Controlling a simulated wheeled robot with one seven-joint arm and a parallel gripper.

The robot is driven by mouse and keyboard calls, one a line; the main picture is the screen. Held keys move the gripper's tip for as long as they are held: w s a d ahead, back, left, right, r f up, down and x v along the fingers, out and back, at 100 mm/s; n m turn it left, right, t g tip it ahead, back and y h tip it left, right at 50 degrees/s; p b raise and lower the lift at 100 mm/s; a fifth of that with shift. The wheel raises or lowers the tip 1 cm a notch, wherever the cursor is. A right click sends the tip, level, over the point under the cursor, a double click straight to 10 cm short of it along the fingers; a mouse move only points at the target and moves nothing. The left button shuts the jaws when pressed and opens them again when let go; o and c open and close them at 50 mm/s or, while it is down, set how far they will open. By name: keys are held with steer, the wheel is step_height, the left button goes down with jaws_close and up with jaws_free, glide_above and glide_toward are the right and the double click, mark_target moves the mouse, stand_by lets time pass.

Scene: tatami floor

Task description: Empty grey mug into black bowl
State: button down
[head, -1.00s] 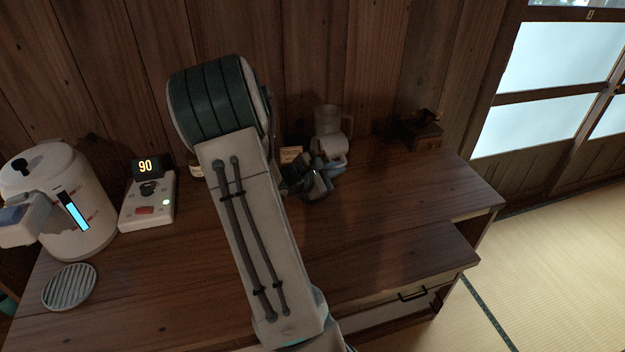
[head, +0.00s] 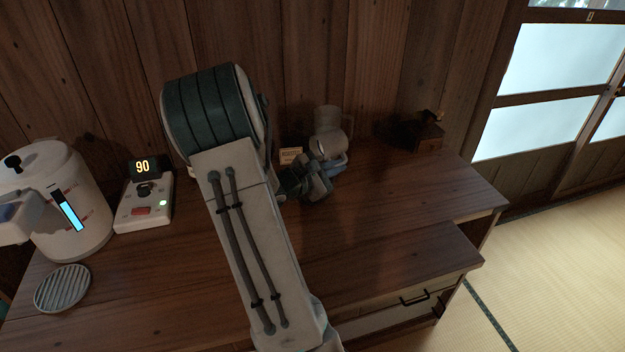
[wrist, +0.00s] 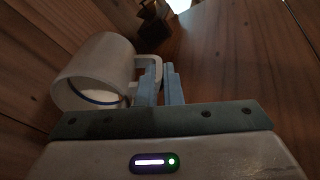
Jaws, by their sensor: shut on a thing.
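The grey mug (wrist: 98,62) shows large at the left of the wrist view. It is tilted, its mouth facing the lower left of that picture, with a thin blue line inside. In the head view the mug (head: 331,146) is small, near the back of the desk. My gripper (wrist: 160,85) is shut on the mug's handle. In the head view my gripper (head: 325,170) is partly hidden by its own wrist. I cannot make out a black bowl in either view; my arm covers part of the desk.
A pale, tall vessel (head: 327,116) stands behind the mug by the wooden wall. A small sign (head: 290,156) is left of it. A dark wooden object (head: 428,132) stands at right. A white dispenser (head: 62,200), control box (head: 145,203) and round grate (head: 62,288) are at left. The desk's right front is clear.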

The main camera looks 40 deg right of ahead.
steer(key=shift+r+h+b, duration=0.7)
steer(key=shift+r+b, duration=0.05)
steer(key=shift+b, duration=0.1)
steer(key=shift+r+p, duration=0.1)
steer(key=shift+p, duration=0.6)
steer(key=y+p, duration=0.1)
steer(key=p, duration=0.1)
steer(key=shift+f+y+p, duration=0.3)
steer(key=shift+f+y, duration=0.05)
steer(key=shift+y, duration=0.05)
steer(key=y+p, duration=0.1)
steer(key=p, duration=0.2)
steer(key=shift+f+y, duration=0.1)
steer(key=shift+y, duration=0.2)
steer(key=y+p, duration=0.2)
steer(key=p, duration=0.1)
steer(key=f+y+p, duration=0.1)
steer(key=y+p, duration=0.1)
steer(key=p, duration=0.2)
steer(key=d+t+y+p, duration=0.1)
steer(key=y+p, duration=0.1)
steer(key=p, duration=0.2)
steer(key=shift+s+f+y, duration=0.1)
steer(key=shift+f+y, duration=0.2)
steer(key=shift+f, duration=0.1)
steer(key=shift+d+y+p, duration=0.1)
steer(key=shift+y+p, duration=0.2)
steer(key=shift+p, duration=0.6)
